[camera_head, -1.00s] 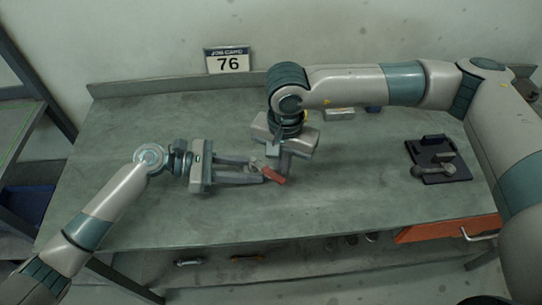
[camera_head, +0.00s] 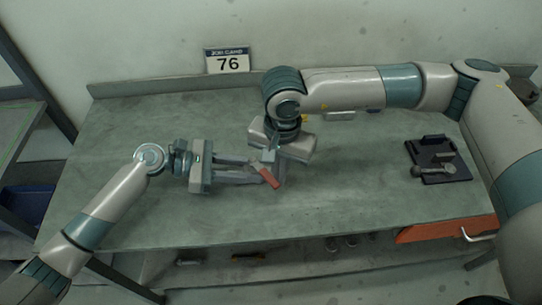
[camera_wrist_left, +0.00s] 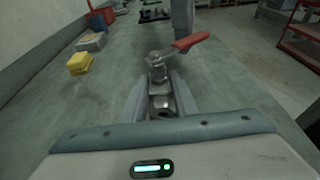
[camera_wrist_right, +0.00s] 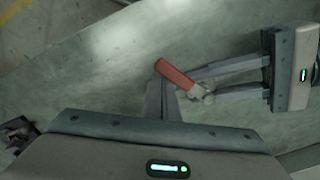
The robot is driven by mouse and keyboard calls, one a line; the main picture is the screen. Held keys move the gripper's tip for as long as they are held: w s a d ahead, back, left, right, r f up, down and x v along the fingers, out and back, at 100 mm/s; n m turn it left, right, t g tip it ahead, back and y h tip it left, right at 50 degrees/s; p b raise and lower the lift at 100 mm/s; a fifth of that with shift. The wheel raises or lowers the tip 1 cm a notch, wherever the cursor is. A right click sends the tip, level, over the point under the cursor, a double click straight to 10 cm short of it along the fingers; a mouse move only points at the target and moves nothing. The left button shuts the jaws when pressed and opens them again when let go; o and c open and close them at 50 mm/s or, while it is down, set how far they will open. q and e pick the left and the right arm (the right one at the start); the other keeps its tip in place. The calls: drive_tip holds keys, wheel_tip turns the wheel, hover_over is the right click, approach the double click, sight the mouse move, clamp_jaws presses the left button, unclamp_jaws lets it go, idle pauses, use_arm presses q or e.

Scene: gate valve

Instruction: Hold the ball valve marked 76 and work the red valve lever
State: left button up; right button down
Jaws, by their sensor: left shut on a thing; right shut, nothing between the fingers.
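My left gripper (camera_head: 262,173) is shut on the metal ball valve (camera_wrist_left: 158,88), holding its body between the fingers. The valve's red lever (camera_head: 269,178) points toward the front right in the head view; it also shows in the left wrist view (camera_wrist_left: 190,41) and right wrist view (camera_wrist_right: 176,76). My right gripper (camera_wrist_right: 162,98) is shut and empty, pointing down beside the lever. Whether it touches the lever is unclear. The number 76 is on a card (camera_head: 228,61) at the back wall; no number is readable on the valve.
A black plate (camera_head: 457,176) with metal parts lies on the right of the workbench (camera_head: 350,205). A yellow block (camera_wrist_left: 80,63) stands behind the valve area. The bench's front middle is clear.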

sight(271, 182)
drive_tip(key=shift+s+a, duration=0.45)
idle(0.3)
drive_tip(key=shift+s+a, duration=0.2)
drive_tip(key=shift+a, duration=0.05)
drive_tip(key=shift+s+a, duration=0.2)
drive_tip(key=shift+a, duration=0.05)
drive_tip(key=shift+s+a, duration=0.15)
drive_tip(key=shift+a, duration=0.2)
idle(0.6)
drive_tip(key=shift+s+a, duration=0.15)
drive_tip(key=shift+a, duration=0.2)
drive_tip(key=shift+w+d, duration=0.2)
drive_tip(key=shift+d, duration=0.25)
idle(0.5)
